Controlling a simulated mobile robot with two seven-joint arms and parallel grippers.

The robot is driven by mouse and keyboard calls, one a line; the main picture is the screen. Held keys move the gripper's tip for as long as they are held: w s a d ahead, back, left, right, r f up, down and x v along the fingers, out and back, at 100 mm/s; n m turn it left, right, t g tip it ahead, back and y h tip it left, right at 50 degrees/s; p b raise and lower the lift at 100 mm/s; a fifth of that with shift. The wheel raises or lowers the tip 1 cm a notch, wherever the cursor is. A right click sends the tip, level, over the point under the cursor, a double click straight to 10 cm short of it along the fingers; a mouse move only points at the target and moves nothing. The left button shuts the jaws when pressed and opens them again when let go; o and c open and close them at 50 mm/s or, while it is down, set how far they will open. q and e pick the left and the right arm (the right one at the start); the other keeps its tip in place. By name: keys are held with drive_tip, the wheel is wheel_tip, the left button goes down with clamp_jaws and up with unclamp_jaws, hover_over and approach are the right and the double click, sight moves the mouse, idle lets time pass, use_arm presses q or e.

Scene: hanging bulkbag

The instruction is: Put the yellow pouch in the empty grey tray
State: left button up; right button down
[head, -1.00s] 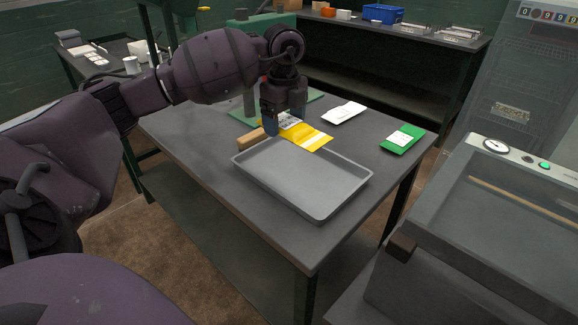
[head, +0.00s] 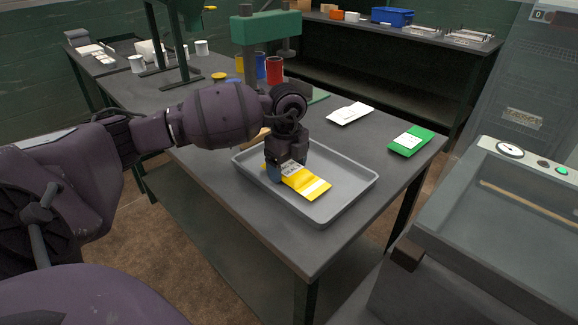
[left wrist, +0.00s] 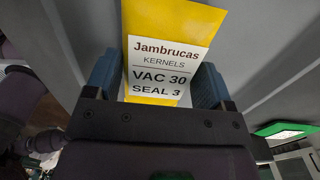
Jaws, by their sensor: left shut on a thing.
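My left gripper (head: 285,174) is shut on the end of the pouch. In the left wrist view the pouch (left wrist: 200,18) lies between the blue fingertips (left wrist: 155,80), its label reading "Jambrucas KERNELS VAC 30 SEAL 3". The tray holds nothing else that I can see. Whether the pouch touches the tray floor I cannot tell. My right gripper is not in view.
A white pouch (head: 350,113) and a green pouch (head: 410,140) lie on the table beyond the tray. A green press (head: 266,28) and coloured cans (head: 274,70) stand behind. A machine with a gauge (head: 510,150) is at the right.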

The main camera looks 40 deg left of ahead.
sight(287, 167)
use_arm(q)
drive_tip(key=shift+r, duration=0.1)
drive_tip(key=o, duration=1)
drive_tip(key=shift+o, duration=0.2)
wheel_tip(287, 167, up, 12)
drive_tip(key=p, duration=0.2)
